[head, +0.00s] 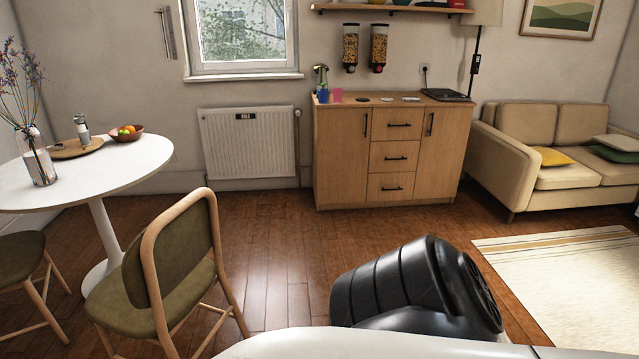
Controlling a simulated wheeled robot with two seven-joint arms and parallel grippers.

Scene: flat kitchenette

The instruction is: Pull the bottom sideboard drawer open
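The wooden sideboard (340,160) stands against the back wall, some distance ahead across the floor. Its middle column holds three stacked drawers between two doors. The bottom sideboard drawer (390,182) looks flush with the front and shut, with a dark horizontal bar handle (391,189). The two drawers above it also look shut. A black and white part of my own body fills the bottom of the view. Neither of my grippers can be seen.
A round white table (150,160) and a chair with an olive seat (180,265) stand at the left. A beige sofa (530,140) is right of the sideboard, with a cream rug (570,285) before it. Wooden floor (290,235) before the sideboard is clear.

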